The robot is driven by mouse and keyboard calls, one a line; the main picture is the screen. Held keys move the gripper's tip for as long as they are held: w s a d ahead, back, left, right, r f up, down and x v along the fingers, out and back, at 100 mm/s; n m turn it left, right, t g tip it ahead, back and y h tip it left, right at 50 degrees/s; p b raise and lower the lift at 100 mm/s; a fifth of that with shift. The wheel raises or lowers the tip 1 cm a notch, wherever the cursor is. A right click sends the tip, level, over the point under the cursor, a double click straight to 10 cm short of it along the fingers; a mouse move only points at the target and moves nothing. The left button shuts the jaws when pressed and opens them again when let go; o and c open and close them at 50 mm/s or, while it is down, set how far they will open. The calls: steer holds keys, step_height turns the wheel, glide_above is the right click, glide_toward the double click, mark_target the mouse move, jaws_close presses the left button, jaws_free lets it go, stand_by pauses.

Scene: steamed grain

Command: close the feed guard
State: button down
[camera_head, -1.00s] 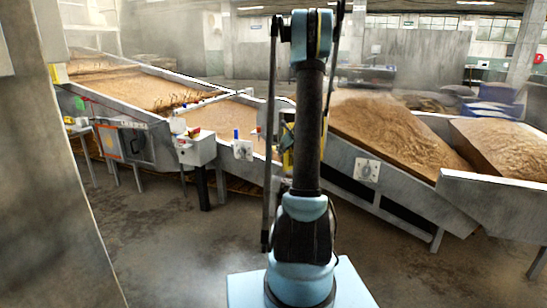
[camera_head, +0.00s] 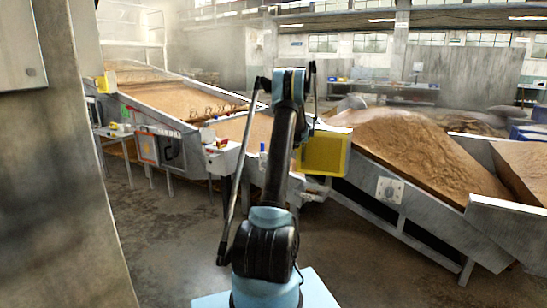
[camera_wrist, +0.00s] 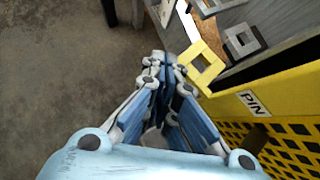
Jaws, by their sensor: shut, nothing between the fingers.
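A yellow panel (camera_head: 323,152), which looks like the feed guard, stands at the conveyor gap just right of my arm in the head view. In the wrist view its yellow face (camera_wrist: 272,97) with a black-lettered white label and a perforated mesh (camera_wrist: 290,150) fills the right side. A yellow square frame (camera_wrist: 190,52), perhaps a handle, lies beside my fingertips. My gripper (camera_wrist: 158,62) is shut and empty, just left of that frame. I cannot tell whether they touch. In the head view my arm hides the gripper.
A grain-covered sloping conveyor (camera_head: 160,92) runs along the left, and another grain bed (camera_head: 410,150) with metal side walls lies right. A control box (camera_head: 222,157) is left of my arm. A grey pillar (camera_head: 65,180) stands close at left. The floor in front is open.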

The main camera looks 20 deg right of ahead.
steer(key=w+d, duration=0.6)
steer(key=w, duration=0.1)
steer(key=shift+w, duration=0.15)
stand_by(0.4)
steer(key=s+a, duration=0.2)
steer(key=a, duration=0.1)
steer(key=shift+s, duration=0.4)
steer(key=s+a+r, duration=0.4)
steer(key=a+r, duration=0.2)
steer(key=r, duration=0.1)
steer(key=w+a+f+t+h, duration=0.1)
steer(key=w+a+t+h, duration=0.1)
steer(key=w+a+t, duration=0.35)
steer(key=s+d+f+m+g+h, duration=0.1)
steer(key=s+f+m+h, duration=0.35)
steer(key=s, duration=0.25)
steer(key=s+d+f+m+h, duration=0.1)
steer(key=s+f+m+h, duration=0.3)
steer(key=s+h, duration=0.25)
steer(key=shift+y, duration=0.4)
steer(key=x, duration=1.3)
steer(key=shift+d, duration=0.2)
